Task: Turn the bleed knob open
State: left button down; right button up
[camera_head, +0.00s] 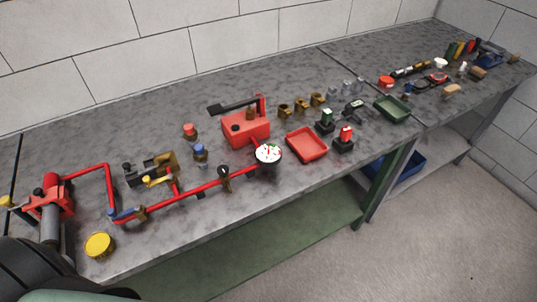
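A red pipe assembly (195,192) runs along the front of the grey bench. It carries a brass valve body with a yellow handle (158,181), a blue lever (124,214) and a small dark round fitting (224,172). A white-faced gauge (268,154) sits at its right end, beside a red box-shaped pump unit (246,127) with a dark lever on top. A red pump (52,199) with a grey cylinder stands at the left end. I cannot tell which small fitting is the bleed knob. Neither of my grippers is in view.
A yellow round can (99,246) stands near the front left edge. A red tray (307,145), a green tray (393,109) and several small fittings lie to the right. A blue bin (407,168) is on the lower shelf.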

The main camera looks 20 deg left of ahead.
aim_at(223, 170)
jog(key=u, duration=1.05)
